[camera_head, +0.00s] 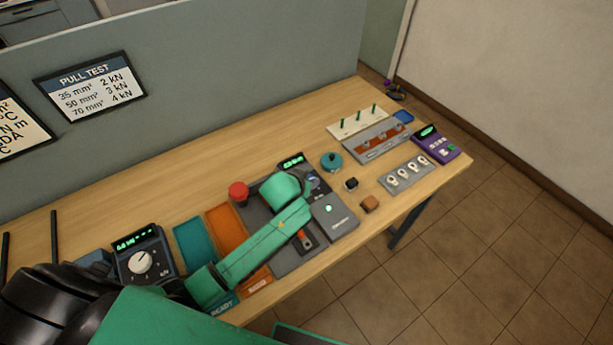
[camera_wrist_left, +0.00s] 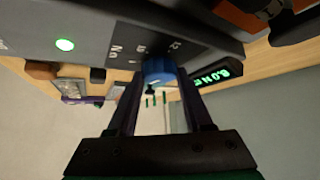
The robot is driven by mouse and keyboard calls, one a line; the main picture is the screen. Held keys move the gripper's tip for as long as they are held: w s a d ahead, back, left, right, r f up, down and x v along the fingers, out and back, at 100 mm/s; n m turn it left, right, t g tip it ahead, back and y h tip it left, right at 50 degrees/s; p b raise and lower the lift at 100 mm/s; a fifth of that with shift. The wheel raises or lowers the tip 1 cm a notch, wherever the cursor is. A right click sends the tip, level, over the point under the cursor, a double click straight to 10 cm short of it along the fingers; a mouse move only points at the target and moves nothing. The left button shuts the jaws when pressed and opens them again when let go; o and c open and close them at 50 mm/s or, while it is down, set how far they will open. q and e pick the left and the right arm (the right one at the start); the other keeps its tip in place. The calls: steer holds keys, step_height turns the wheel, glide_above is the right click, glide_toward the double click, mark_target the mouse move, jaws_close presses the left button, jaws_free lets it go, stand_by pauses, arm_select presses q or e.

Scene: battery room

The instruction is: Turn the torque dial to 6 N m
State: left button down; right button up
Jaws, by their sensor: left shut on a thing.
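The torque dial is a blue knob (camera_wrist_left: 158,70) on the grey face of a tester (camera_wrist_left: 110,35). My left gripper (camera_wrist_left: 158,82) is shut on the knob, with one dark finger on each side of it. The tester's lit green display (camera_wrist_left: 213,75) is tilted in the wrist view; it seems to read 8.0 N m, but the first digit is hard to make out. In the head view the tester (camera_head: 335,217) stands on the bench, and my green left arm covers most of the dial. My left gripper (camera_head: 312,184) is partly hidden there. My right gripper is not in view.
A red button (camera_head: 238,193) stands behind my arm. A meter with a white dial (camera_head: 140,262) is at left. The back middle of the bench is clear.

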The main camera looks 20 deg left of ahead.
arm_select(q)
steer(key=shift+d+n+y+b, duration=0.15)
steer(key=shift+n+y+b, duration=0.15)
steer(key=shift+n+y, duration=0.7)
steer(key=shift+r+n, duration=0.1)
steer(key=shift+n, duration=0.2)
steer(key=shift+c, duration=1.5)
jaws_free()
steer(key=b+v, duration=0.1)
steer(key=v, duration=1.3)
steer(key=shift+s+r, duration=0.15)
